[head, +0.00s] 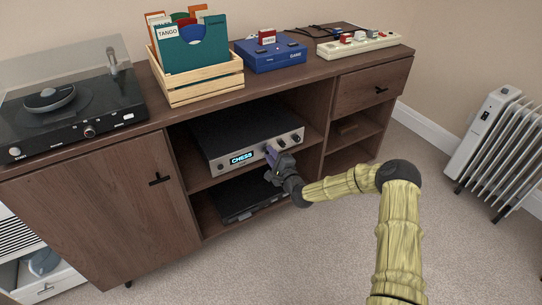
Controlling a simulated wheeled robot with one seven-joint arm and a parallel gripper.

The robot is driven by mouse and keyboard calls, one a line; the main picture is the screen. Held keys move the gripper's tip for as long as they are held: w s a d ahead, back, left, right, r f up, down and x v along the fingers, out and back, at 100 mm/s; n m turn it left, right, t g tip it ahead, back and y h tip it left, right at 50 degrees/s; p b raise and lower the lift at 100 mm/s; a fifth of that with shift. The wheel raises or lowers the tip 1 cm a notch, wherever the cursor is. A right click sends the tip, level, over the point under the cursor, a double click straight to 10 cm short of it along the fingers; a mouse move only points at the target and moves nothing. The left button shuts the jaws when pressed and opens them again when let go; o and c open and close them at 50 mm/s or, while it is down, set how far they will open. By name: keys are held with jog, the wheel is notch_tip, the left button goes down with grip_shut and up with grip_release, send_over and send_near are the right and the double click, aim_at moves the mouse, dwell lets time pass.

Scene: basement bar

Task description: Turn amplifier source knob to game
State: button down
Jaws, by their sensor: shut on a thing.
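The amplifier (246,122) is a black-topped box with a silver front, on the upper middle shelf of the brown cabinet. Its lit display (242,158) appears to read "CHESS". My gripper (270,153) is at the front panel, just right of the display, shut on a knob there. The gripper hides most of that knob, so its pointer and turn cannot be seen. Other knobs (296,138) show at the right end of the panel, apart from my gripper.
On the cabinet top stand a turntable (72,112), a wooden record crate (203,88), a blue console marked GAME (270,56) and a pale power strip (358,46). A black device (240,196) sits on the shelf below. A white radiator (498,140) stands right; carpet (320,240) lies clear in front.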

jog(key=shift+d, duration=0.15)
dwell(0.3)
jog(key=c, duration=1.3)
grip_release()
jog(key=p+v, duration=0.4)
jog(key=v, duration=1.3)
jog(key=shift+s+f+p, duration=0.1)
jog(key=shift+s+p, duration=0.05)
jog(key=shift+p, duration=0.15)
